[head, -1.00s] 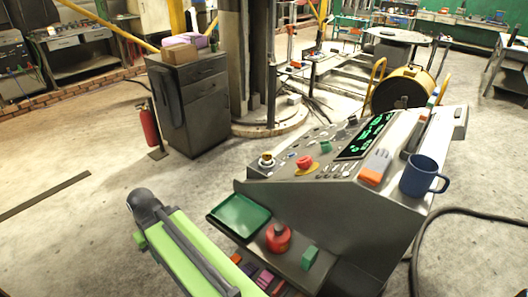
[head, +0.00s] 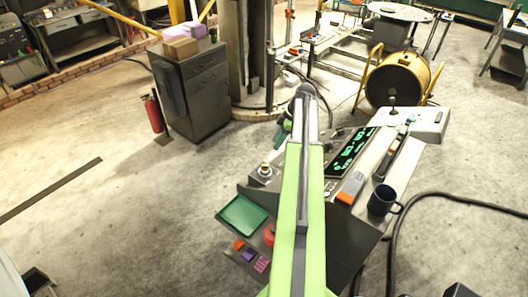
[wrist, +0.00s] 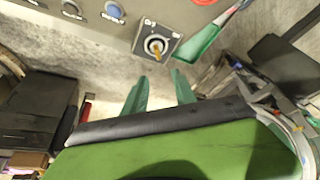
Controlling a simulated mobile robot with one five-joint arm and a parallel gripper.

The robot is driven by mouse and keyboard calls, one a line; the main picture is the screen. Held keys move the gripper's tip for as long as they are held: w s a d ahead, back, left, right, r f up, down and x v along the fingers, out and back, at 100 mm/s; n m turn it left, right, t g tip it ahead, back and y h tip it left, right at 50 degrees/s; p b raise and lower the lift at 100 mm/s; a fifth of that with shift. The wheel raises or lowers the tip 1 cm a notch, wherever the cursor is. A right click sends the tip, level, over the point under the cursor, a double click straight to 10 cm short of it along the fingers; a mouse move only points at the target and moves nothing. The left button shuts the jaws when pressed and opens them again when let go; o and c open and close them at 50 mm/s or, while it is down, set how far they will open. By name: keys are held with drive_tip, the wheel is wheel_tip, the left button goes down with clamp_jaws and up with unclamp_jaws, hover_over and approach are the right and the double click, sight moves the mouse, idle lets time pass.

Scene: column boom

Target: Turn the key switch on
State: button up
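The key switch (wrist: 142,42) shows in the wrist view as a dark square plate with a silver ring and a brass key in its middle. White lettering on the plate includes "On" at its upper left. My gripper (wrist: 160,76) has two green fingers standing apart with nothing between them. The key lies just beyond the fingertips in the picture, and no touch shows. In the head view my arm reaches over the console (head: 335,226), and the gripper (head: 283,132) is mostly hidden behind the wrist.
A blue button (wrist: 115,10) sits left of the key switch. A long green object (wrist: 198,46) lies close on its right.

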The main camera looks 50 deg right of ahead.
drive_tip(key=s+d+r, duration=0.1)
drive_tip(key=d, duration=0.1)
drive_tip(key=b, duration=1.6)
approach(265, 168)
drive_tip(key=x, duration=0.7)
drive_tip(key=shift+w, duration=0.2)
drive_tip(key=shift+w+a+f, duration=0.1)
drive_tip(key=shift+w+f, duration=0.15)
drive_tip(key=shift+f, duration=0.2)
drive_tip(key=shift+w+r, duration=0.1)
drive_tip(key=shift+c, duration=0.4)
clamp_jaws()
